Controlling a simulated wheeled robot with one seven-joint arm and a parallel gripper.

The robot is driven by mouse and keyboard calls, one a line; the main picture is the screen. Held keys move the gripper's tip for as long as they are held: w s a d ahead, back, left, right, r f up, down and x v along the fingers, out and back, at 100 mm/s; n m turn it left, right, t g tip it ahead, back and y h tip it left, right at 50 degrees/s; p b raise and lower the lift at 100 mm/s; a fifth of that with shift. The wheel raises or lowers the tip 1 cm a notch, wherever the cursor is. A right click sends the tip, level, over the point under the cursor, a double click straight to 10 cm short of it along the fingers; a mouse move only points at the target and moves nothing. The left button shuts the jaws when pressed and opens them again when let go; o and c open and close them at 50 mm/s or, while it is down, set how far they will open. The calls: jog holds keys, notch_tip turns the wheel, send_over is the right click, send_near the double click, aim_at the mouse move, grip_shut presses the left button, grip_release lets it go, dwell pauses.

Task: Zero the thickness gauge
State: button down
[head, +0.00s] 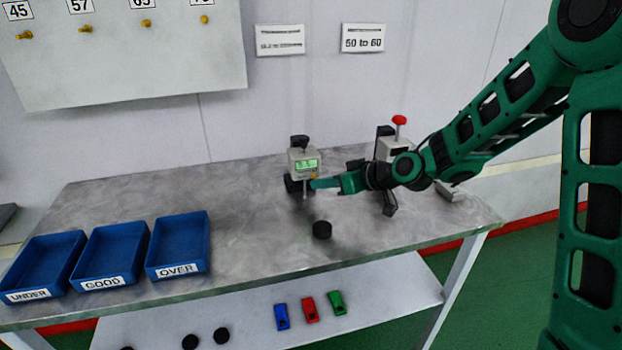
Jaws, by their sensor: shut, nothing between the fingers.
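The thickness gauge (295,157) stands on the grey worktable towards the back. It has a pale body, a lit green display and a dark base. The digits on the display are too small to read. A small orange button (313,175) shows at the lower right of its body. My gripper (314,184) reaches in from the right, pointing left, with its fingers shut and empty. Its tips are right by the button and the gauge's spindle; I cannot tell whether they touch. The gripper hides part of the gauge's right side.
A black puck (322,230) lies on the table in front of the gauge. A device with a red knob (399,120) stands behind my arm. Blue trays marked UNDER (62,291), GOOD (124,280) and OVER (205,262) are at left. The table between is clear.

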jog(key=shift+w, duration=0.1)
jog(key=shift+w+a, duration=0.15)
jog(key=shift+w, duration=0.2)
jog(key=shift+w+a, duration=0.1)
jog(key=shift+w, duration=0.3)
dwell(0.8)
jog(key=shift+s, duration=0.15)
jog(key=shift+s+d, duration=0.25)
jog(key=shift+s, duration=0.4)
jog(key=shift+s, duration=0.1)
jog(key=shift+s+d, duration=0.25)
jog(key=shift+s, duration=0.5)
jog(key=shift+s+d, duration=0.2)
jog(key=shift+s, duration=0.6)
jog(key=shift+s+d, duration=0.25)
jog(key=shift+s, duration=0.5)
jog(key=shift+d, duration=0.1)
